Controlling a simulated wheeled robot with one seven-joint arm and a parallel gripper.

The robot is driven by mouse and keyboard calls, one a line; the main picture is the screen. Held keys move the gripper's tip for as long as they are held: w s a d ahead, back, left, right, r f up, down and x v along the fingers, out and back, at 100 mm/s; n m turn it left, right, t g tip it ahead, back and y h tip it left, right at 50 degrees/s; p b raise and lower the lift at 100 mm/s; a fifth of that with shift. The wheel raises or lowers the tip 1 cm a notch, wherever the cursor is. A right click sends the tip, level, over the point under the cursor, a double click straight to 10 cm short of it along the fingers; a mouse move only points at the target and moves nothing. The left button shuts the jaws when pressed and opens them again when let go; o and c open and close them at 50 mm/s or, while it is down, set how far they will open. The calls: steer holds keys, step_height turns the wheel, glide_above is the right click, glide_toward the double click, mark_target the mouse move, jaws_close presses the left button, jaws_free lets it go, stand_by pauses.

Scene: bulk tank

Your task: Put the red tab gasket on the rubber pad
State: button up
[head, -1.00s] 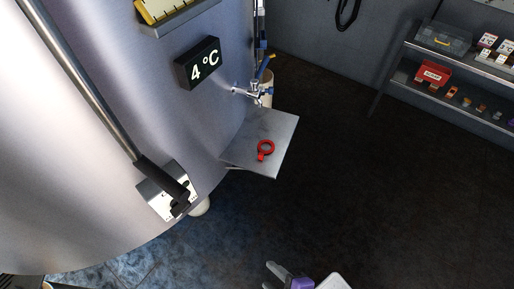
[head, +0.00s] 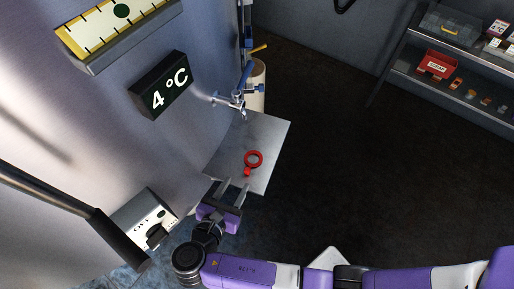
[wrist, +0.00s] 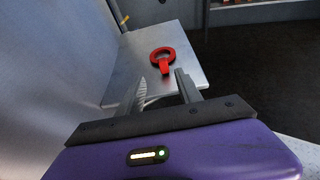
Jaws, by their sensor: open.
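The red tab gasket (head: 254,158) is a red ring with a short tab, lying on a grey metal shelf (head: 271,138) fixed to the tank's side. Its tab points toward my gripper. It also shows in the wrist view (wrist: 162,58), ahead of my fingers. My gripper (head: 234,184) is open and empty at the near edge of the shelf, just short of the gasket's tab. In the wrist view the fingers (wrist: 163,83) stand apart with the gasket beyond them. I cannot make out a rubber pad in these frames.
A valve tap (head: 237,98) juts from the tank above the shelf's far end, with a pale bucket (head: 257,85) behind. A control box with a lever (head: 145,218) is left of my gripper. A rack (head: 460,96) with small items stands at the right. The dark floor between is clear.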

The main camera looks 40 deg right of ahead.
mark_target(246, 171)
steer(key=x, duration=0.2)
steer(key=shift+w+d+r, duration=0.15)
steer(key=shift+d+r, duration=0.05)
steer(key=shift+d, duration=0.1)
steer(key=x, duration=0.1)
steer(key=p+x, duration=0.1)
steer(key=x, duration=0.3)
steer(key=shift+s+d+r, duration=0.25)
steer(key=shift+s+d, duration=0.05)
steer(key=shift+w+d+f, duration=0.2)
steer(key=shift+d, duration=0.05)
jaws_close()
